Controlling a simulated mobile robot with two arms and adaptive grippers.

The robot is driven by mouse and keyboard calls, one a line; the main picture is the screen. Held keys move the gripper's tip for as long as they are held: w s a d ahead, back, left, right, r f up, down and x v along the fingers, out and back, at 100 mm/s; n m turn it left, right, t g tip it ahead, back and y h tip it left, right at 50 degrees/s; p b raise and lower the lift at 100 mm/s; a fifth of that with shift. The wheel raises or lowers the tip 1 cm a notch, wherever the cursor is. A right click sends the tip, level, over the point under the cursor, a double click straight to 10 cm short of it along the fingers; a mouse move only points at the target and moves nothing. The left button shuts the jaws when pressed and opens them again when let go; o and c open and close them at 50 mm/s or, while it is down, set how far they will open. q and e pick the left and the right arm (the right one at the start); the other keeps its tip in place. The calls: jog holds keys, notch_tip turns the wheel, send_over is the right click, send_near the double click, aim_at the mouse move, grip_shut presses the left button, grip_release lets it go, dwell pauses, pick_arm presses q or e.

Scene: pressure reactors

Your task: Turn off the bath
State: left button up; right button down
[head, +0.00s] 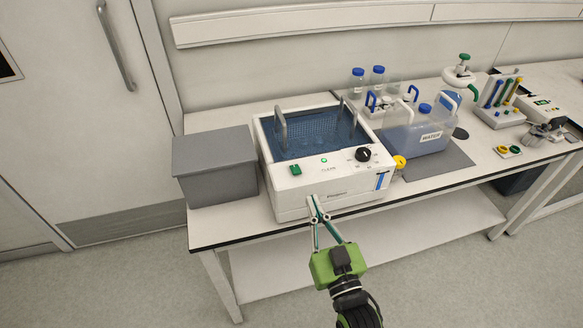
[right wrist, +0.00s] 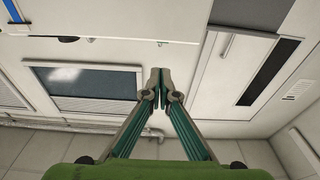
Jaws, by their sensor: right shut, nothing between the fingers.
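The bath (head: 323,185) is a white box with a blue, liquid-filled basin and metal handles, standing on the bench. Its sloped front panel carries a green rocker switch (head: 295,169) at the left, a small lit green light (head: 323,160) and a black knob (head: 363,154) at the right. My right gripper (head: 315,198) is shut and empty, its tips at the bath's front face, below and right of the switch. I cannot tell whether they touch it. In the right wrist view the closed fingertips (right wrist: 160,72) show below a white edge of the bath (right wrist: 110,22). My left gripper is not in view.
A grey box (head: 215,165) stands left of the bath. A water container (head: 415,135) with a blue cap, a yellow round part (head: 400,162) and blue-capped bottles (head: 377,76) are to the right and behind. The floor before the bench is clear.

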notch_tip(320, 180, up, 2)
notch_tip(320, 180, up, 3)
jog(key=p, duration=0.3)
send_over(302, 183)
jog(key=shift+w+a+f+t, duration=0.1)
jog(key=shift+w+f+t, duration=0.1)
jog(key=shift+w+t, duration=0.1)
notch_tip(302, 183, down, 3)
jog(key=shift+r, duration=0.1)
jog(key=shift+s+f, duration=0.25)
jog(key=shift+f, duration=0.5)
